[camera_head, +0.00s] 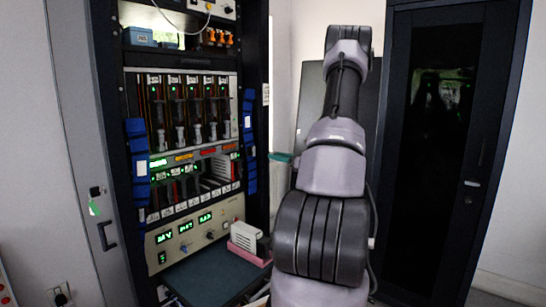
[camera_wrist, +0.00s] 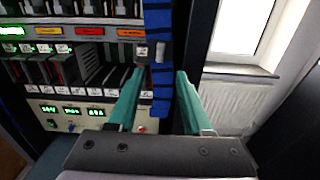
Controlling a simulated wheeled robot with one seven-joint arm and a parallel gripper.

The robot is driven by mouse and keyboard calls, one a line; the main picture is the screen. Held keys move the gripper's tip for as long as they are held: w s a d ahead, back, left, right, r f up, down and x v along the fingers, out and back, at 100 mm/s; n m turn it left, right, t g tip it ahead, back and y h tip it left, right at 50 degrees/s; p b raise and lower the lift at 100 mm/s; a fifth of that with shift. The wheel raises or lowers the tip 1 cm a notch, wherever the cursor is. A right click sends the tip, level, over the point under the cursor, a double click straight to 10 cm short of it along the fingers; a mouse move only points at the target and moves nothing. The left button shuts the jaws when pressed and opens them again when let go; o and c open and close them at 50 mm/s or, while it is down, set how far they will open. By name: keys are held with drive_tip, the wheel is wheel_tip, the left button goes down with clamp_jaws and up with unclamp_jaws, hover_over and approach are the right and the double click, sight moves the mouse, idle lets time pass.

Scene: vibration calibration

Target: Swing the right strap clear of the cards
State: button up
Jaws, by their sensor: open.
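The right strap (camera_head: 249,145) is a blue band hanging down the right edge of the rack in the head view. In the wrist view the right strap (camera_wrist: 158,55) hangs upright and appears between the two teal fingers of my gripper (camera_wrist: 160,72), which are open. I cannot tell whether the fingertips reach around it or touch it. In the head view a teal part of my gripper (camera_head: 280,157) shows just right of the strap; my arm hides the rest. The cards (camera_head: 188,110) stand in rows left of the strap, and lower cards (camera_wrist: 75,68) show in the wrist view.
The left strap (camera_head: 138,165) hangs on the rack's left edge. A power supply panel (camera_head: 190,234) and a dark shelf (camera_head: 212,277) with a pale box (camera_head: 245,236) sit below. A dark cabinet (camera_head: 440,150) stands right. The wrist view shows a window (camera_wrist: 240,27) and radiator (camera_wrist: 232,97).

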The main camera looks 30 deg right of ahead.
drive_tip(key=c, duration=0.3)
drive_tip(key=shift+a+m, duration=0.2)
drive_tip(key=shift+m, duration=0.1)
clamp_jaws()
drive_tip(key=a+m+h, duration=0.1)
drive_tip(key=a+m, duration=0.4)
drive_tip(key=m, duration=0.3)
drive_tip(key=m+t+h, duration=0.1)
drive_tip(key=m+h, duration=0.2)
drive_tip(key=m, duration=0.9)
approach(248, 152)
drive_tip(key=w, duration=0.1)
drive_tip(key=w+a, duration=0.1)
drive_tip(key=w, duration=0.1)
drive_tip(key=w+a, duration=0.1)
drive_tip(key=shift+w+a+r, duration=0.1)
drive_tip(key=shift+w+r, duration=0.05)
drive_tip(key=shift+w, duration=0.2)
drive_tip(key=shift+w+d, duration=0.3)
drive_tip(key=shift+d, duration=0.4)
